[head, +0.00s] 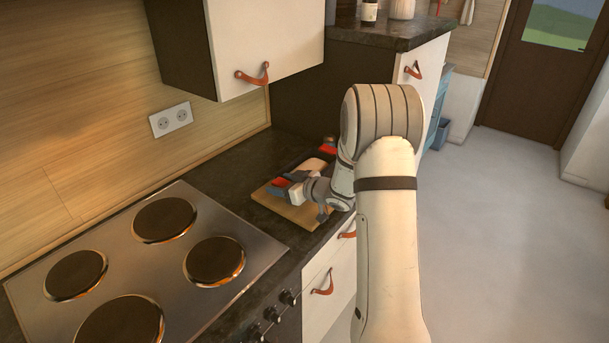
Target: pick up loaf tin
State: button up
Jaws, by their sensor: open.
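A dark loaf tin (293,163), with a pale brown loaf-like shape (313,166) in it, sits on a wooden board (300,214) on the counter by the wall. Red patches show at its near and far ends. My gripper (282,186) is at the tin's near end, close to the near red patch. It is open. The fingertips are small and dark here, so I cannot tell whether they touch the tin. My wrist and arm hide the tin's right side and part of the board.
A stove top (150,265) with several round hotplates lies at the near left. A wall cabinet (262,45) hangs above the counter. A tall unit (420,70) stands behind my arm. Drawers with leather pulls (322,283) are below. The floor (510,220) at right is clear.

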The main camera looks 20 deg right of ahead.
jog(key=shift+c, duration=0.3)
grip_shut()
jog(key=shift+r, duration=0.15)
